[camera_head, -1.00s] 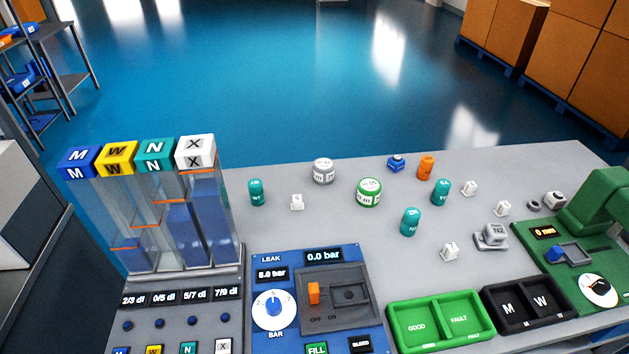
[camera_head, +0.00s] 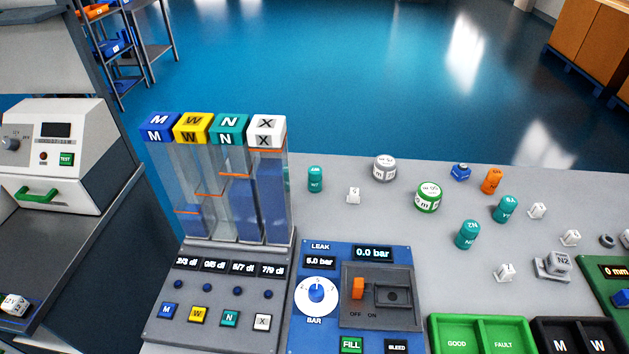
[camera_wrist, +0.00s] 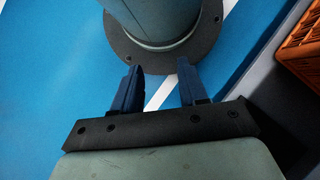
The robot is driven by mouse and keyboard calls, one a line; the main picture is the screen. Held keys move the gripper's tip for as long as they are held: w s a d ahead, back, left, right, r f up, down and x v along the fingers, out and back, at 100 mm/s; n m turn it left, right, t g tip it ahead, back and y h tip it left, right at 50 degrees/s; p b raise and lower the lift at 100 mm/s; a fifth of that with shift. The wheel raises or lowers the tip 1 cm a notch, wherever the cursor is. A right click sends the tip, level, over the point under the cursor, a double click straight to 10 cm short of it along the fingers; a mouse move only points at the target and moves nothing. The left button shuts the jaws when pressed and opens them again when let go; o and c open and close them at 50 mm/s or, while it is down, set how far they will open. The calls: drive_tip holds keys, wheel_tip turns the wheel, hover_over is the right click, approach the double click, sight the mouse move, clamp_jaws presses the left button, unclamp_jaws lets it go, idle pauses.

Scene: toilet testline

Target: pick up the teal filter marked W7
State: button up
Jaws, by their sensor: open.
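The teal filter marked W7 (camera_head: 315,179) stands upright on the grey bench in the head view, just right of the tall clear columns. Two other teal filters stand further right, a nearer one (camera_head: 467,234) and a farther one (camera_head: 505,209); their marks are hard to read. My gripper (camera_wrist: 160,88) shows only in the wrist view. Its two blue fingers are apart with nothing between them. It points at a round flanged column base on the blue floor, away from the filters. No filter shows in the wrist view.
Clear columns with lettered caps (camera_head: 229,128) stand close left of the W7 filter. A small white part (camera_head: 353,195), a grey-topped round part (camera_head: 384,168) and a green-ringed one (camera_head: 429,196) lie to its right. The blue leak panel (camera_head: 330,262) is in front. An orange crate (camera_wrist: 301,45) is beside my gripper.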

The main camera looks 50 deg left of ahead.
drive_tip(key=o, duration=0.6)
